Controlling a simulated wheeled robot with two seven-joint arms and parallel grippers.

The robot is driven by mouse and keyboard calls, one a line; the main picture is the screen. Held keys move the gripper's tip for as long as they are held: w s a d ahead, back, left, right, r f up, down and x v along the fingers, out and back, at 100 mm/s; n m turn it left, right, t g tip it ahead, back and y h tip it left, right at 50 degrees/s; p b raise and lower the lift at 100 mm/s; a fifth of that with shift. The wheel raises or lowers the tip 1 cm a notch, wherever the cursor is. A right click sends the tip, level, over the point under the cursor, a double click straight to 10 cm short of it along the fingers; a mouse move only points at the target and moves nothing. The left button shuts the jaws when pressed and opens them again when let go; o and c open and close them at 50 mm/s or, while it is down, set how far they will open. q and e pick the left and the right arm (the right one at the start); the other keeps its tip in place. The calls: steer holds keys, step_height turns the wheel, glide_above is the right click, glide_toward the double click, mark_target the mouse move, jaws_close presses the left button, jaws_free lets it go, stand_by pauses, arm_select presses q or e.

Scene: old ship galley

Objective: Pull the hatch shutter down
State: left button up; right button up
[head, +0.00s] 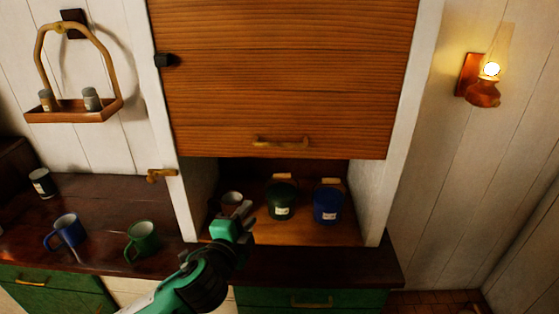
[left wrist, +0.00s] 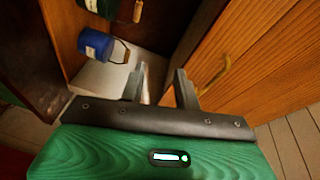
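The hatch shutter (head: 290,75) is a wide wooden panel between white posts, partly lowered, with an open gap beneath it. Its brass handle (head: 281,142) sits near its lower edge. My left gripper (head: 243,209) is in front of the opening, below and left of the handle. In the left wrist view my left gripper (left wrist: 160,82) has its two fingers apart with nothing between them. There the handle (left wrist: 215,78) lies just beyond and right of the right finger, outside the gap; I cannot tell if they touch. My right gripper is not in view.
A blue mug (head: 67,231) and a green mug (head: 142,240) stand on the dark counter at left. A lit lamp (head: 484,85) hangs at right.

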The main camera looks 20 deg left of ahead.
mark_target(279, 146)
arm_select(q)
step_height(279, 146, up, 10)
steer(key=s+d+m+t+h, duration=0.2)
steer(key=m+t, duration=0.1)
steer(key=m, duration=0.2)
steer(key=p+x, duration=0.5)
steer(key=x, duration=0.7)
steer(key=shift+w+d, duration=0.15)
steer(key=shift+w, duration=0.1)
steer(key=shift+w+d, duration=0.1)
steer(key=shift+w, duration=0.55)
steer(key=shift+c, duration=0.4)
jaws_close()
